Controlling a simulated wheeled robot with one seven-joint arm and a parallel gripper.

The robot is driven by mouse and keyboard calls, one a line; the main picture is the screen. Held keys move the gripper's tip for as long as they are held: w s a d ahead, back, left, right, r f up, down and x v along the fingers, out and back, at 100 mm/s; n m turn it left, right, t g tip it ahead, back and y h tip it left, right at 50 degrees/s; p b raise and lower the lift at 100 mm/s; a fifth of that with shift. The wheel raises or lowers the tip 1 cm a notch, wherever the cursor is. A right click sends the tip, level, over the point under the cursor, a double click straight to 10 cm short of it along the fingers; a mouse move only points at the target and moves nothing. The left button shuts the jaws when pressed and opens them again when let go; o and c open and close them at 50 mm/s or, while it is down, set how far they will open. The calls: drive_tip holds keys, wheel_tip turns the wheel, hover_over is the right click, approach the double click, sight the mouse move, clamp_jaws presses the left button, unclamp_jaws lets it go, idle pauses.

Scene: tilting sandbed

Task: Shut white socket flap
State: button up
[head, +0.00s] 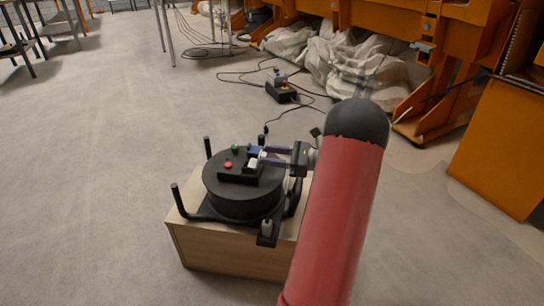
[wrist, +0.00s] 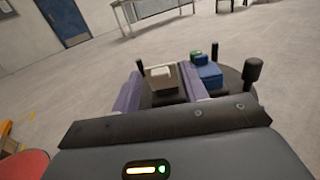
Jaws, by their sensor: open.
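The white socket flap (head: 256,162) is a small pale piece on top of a black round device, close to the device's upper right side. In the wrist view the white flap (wrist: 161,71) shows on a brown and dark socket block (wrist: 163,83). I cannot tell how far the flap stands open. My gripper (head: 264,155) reaches in from the right, with its purple fingers at the flap. In the wrist view my gripper (wrist: 161,68) is open, one finger on each side of the socket block. I cannot tell whether either finger touches it.
The black round device (head: 240,200) sits on a wooden box (head: 222,250), with upright black posts around it. A red button (head: 228,165), a green button (head: 235,148) and a blue block (wrist: 207,76) are close to the flap. Cables lie on the floor behind; the floor at left is clear.

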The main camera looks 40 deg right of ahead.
drive_tip(key=shift+w, duration=0.1)
clamp_jaws()
drive_tip(key=shift+a, duration=0.1)
drive_tip(key=shift+r, duration=0.15)
